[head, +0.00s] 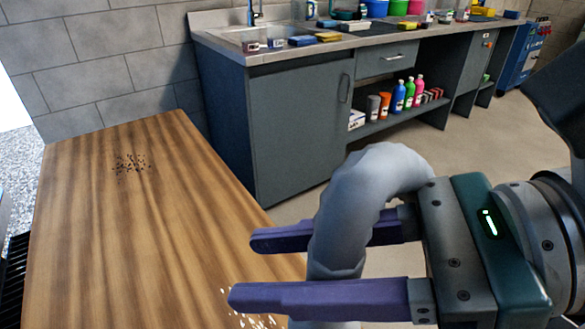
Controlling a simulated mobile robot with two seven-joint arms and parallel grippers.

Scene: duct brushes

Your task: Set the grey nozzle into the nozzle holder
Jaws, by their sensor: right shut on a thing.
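My right gripper (250,268) reaches in from the right with purple fingers and is shut on a grey bent tube, which I take to be the grey nozzle (345,215). The tube arches up beside the gripper body and passes down between the two fingers. Its lower end is partly hidden by the near finger and cut by the bottom edge of the picture. I cannot make out the nozzle holder in this view. My left gripper is not in view.
A wooden table (130,230) lies at left, mostly clear, with dark specks (130,163) at the back and white crumbs (262,321) near the gripper. Behind stands a grey counter (290,130) with a sink, bottles and cleaning things. Floor shows between them.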

